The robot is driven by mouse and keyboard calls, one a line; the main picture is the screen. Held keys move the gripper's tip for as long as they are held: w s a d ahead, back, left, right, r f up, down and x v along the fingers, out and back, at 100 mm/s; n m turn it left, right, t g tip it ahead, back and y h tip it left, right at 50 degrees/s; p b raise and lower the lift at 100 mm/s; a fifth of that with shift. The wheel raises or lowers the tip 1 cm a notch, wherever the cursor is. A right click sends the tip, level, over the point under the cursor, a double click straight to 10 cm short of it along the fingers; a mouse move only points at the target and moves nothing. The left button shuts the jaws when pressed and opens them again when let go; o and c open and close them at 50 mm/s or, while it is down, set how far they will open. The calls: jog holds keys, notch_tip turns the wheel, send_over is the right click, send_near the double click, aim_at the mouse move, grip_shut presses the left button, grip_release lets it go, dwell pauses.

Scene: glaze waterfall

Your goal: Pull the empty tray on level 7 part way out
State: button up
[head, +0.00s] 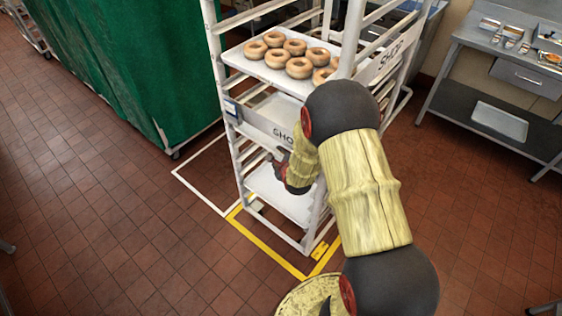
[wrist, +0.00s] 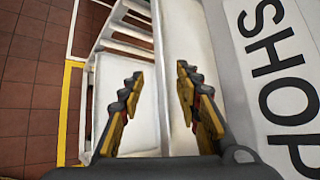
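A white rack holds trays at several heights. A bare white tray (head: 290,200) sits low in it, below the panel lettered SHOP (head: 262,124). I cannot tell which tray is level 7, since no level numbers are readable. My gripper (head: 279,158) is at the rack's front, just below that panel, partly hidden by my arm. In the wrist view my gripper (wrist: 160,73) is open, its two fingers apart. A white edge (wrist: 178,30) runs between and behind the fingers; contact cannot be told. The SHOP panel (wrist: 262,70) is close on the right.
A tray of bagels (head: 262,72) sits higher in the rack. A green covered rack (head: 130,70) stands left. A steel table (head: 500,45) stands at the right. Yellow and white floor lines (head: 265,246) border the rack. The tiled floor at left front is clear.

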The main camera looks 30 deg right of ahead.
jog(key=shift+x, duration=1.45)
jog(key=shift+c, duration=0.4)
jog(key=c, duration=0.7)
grip_shut()
